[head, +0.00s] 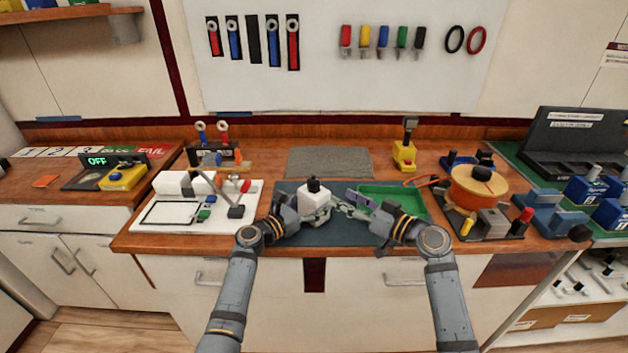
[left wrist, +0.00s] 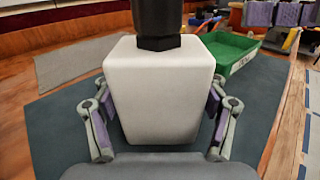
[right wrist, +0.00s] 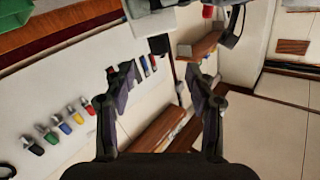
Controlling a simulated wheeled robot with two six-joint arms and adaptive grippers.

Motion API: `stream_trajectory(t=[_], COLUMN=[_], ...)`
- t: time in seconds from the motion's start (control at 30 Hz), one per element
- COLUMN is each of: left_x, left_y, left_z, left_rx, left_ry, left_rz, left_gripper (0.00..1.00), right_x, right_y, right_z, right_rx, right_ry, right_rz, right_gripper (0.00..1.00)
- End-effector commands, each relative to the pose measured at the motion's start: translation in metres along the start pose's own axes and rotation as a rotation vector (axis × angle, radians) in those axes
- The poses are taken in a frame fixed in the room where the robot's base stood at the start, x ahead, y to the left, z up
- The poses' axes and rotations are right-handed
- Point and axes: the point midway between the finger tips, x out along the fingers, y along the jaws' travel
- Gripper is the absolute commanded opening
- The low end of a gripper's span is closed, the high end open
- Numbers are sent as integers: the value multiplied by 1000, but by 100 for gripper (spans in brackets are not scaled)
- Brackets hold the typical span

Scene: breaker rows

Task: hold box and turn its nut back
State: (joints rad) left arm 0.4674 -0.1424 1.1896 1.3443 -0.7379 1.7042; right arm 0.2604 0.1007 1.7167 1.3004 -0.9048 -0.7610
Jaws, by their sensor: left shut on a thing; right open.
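A white box (head: 313,202) stands upright on the dark mat (head: 335,236) at the middle of the bench. A black nut with a black post (head: 313,184) sits on its top. In the left wrist view the white box (left wrist: 165,95) fills the middle, with the dark hex nut (left wrist: 158,42) on top. My left gripper (head: 294,212) is shut on the box, one finger on each side, also in the left wrist view (left wrist: 160,115). My right gripper (head: 352,203) is open and empty, to the right of the box and apart from it. In the right wrist view its fingers (right wrist: 162,88) are spread with nothing between them.
A green tray (head: 415,192) lies right behind my right gripper. A white board with small parts (head: 165,213) is at the left. An orange spool (head: 478,185) and a yellow stand (head: 404,156) are at the right. A grey pad (head: 330,161) lies clear behind the box.

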Motion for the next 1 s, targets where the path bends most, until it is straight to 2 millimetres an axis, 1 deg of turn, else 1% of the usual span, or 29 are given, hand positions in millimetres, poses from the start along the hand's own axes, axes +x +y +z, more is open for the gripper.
stream_trajectory(t=[0.03, 0.1, 0.2, 0.33, 0.43, 0.57, 0.7, 0.8, 0.9, 1.0], left_x=[0, 0, 0, 0, 0, 0, 0, 0, 0, 0], left_y=[0, 0, 0, 0, 0, 0, 0, 0, 0, 0], left_z=[0, 0, 0, 0, 0, 0, 0, 0, 0, 0], left_rx=[0, 0, 0, 0, 0, 0, 0, 0, 0, 0], left_ry=[0, 0, 0, 0, 0, 0, 0, 0, 0, 0], left_rz=[0, 0, 0, 0, 0, 0, 0, 0, 0, 0], left_gripper=[22, 22, 22, 22, 22, 22, 22, 22, 22, 22], right_x=[-2, -4, -6, -6, 0, 23, 57, 78, 96, 107], right_y=[-2, -4, -6, -6, -5, -6, -5, -3, -2, -2], right_z=[-2, -4, -6, -7, -7, -9, -10, -10, -11, -11], right_rx=[-81, -175, -248, -269, -265, -262, -262, -262, -263, -263], right_ry=[10, 20, 27, 29, 30, 33, 31, 29, 29, 28], right_rz=[13, 27, 39, 42, 42, 39, 38, 39, 40, 40], right_gripper=[56, 56, 56, 56, 56, 56, 56, 56, 56, 56])
